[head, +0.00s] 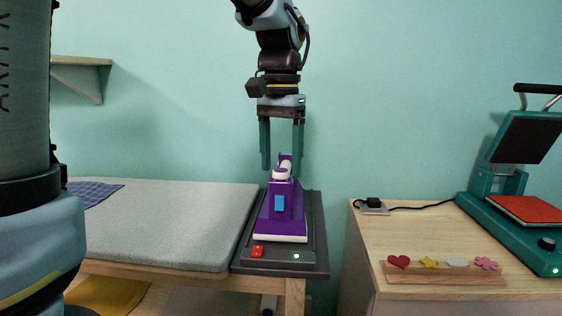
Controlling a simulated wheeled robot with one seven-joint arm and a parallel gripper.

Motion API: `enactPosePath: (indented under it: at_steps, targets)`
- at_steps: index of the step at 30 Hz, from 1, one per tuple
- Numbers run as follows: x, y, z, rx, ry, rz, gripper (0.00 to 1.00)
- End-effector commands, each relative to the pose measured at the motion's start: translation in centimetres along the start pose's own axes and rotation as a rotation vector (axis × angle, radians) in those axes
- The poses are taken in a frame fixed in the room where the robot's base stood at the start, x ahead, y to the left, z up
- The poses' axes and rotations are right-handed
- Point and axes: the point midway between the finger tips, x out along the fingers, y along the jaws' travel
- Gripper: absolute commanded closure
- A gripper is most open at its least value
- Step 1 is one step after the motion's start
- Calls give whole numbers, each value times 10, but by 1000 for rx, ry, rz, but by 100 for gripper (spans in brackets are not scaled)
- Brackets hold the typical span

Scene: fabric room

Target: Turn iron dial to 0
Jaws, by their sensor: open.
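A purple iron (290,217) with a pale base edge and a blue panel on its front rests on a dark grey stand (318,255). A white round knob (281,174), which looks like the iron's dial, sits on its top. No markings on it are readable, so its setting cannot be told. My gripper (282,167) points down over the back of the iron, with its two teal fingers apart on either side of the knob in the picture. Its jaws are open and hold nothing. Whether a finger touches the iron cannot be told.
The stand has a red switch (257,251) and a green light (296,256). A grey ironing pad (160,225) lies left. On the right, a wooden cabinet (420,235) bears a teal heat press (510,225), a socket with cable (374,206) and a rack of small shapes (440,277).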

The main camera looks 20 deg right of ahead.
Motion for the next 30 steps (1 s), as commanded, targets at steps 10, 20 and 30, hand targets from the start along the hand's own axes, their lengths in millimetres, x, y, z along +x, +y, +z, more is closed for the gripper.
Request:
enactPosePath:
  at_steps: [10, 20, 30]
  targets:
    - [3, 0, 0, 0, 0, 0, 31]
    - [3, 0, 0, 0, 0, 0, 68]
    - [3, 0, 0, 0, 0, 0, 100]
